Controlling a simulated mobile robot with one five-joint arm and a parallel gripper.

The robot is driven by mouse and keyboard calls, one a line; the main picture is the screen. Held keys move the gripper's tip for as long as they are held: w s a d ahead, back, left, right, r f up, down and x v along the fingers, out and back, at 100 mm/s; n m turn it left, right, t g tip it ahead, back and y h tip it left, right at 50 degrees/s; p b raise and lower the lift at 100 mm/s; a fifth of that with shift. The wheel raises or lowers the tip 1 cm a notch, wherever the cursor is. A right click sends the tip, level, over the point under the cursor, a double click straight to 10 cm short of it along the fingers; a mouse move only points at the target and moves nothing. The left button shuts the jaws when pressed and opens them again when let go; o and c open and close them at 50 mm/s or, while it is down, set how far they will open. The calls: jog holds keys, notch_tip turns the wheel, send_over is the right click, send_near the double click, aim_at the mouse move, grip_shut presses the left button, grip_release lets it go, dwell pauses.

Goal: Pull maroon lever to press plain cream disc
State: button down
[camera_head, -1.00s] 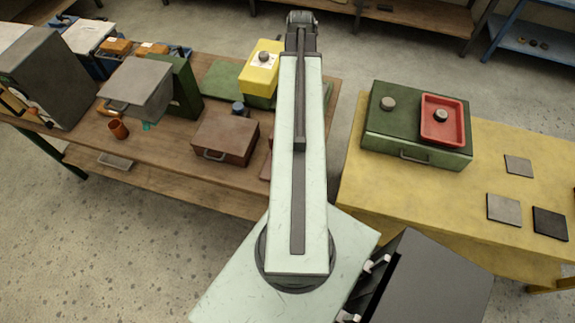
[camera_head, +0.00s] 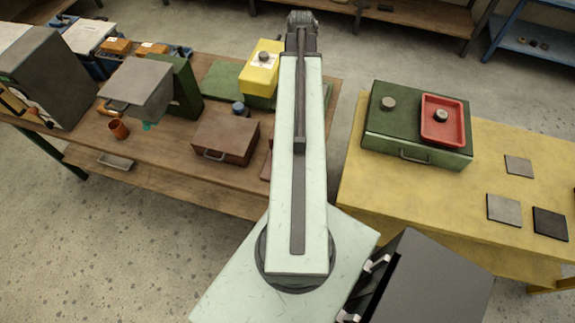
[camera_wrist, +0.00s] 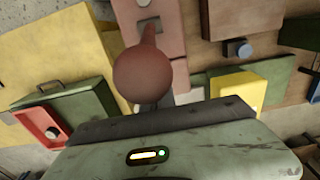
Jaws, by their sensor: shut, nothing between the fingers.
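In the wrist view, the maroon lever (camera_wrist: 150,76) shows as a large round knob close to the camera, with its stem running up to a slot in a reddish base (camera_wrist: 172,38). My gripper (camera_wrist: 154,106) is shut and empty just below the knob; its tips are largely hidden, and I cannot tell whether they touch it. A small pale patch shows right of the knob, too covered to tell whether it is the plain cream disc. In the head view my arm covers the lever and gripper; only an edge of the reddish base (camera_head: 266,165) shows.
A maroon box (camera_head: 225,139) and a yellow box (camera_head: 261,72) stand on the wooden table (camera_head: 185,167). A green box (camera_head: 385,135) with a red tray (camera_head: 430,131) stands on the yellow table (camera_head: 395,205) at right. Floor shows between the tables.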

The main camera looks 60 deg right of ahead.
dwell(0.3)
jog(key=w+d, duration=0.3)
jog(key=d, duration=0.8)
jog(key=shift+w+d, duration=0.2)
jog(key=shift+w, duration=0.1)
jog(key=shift+w, duration=0.1)
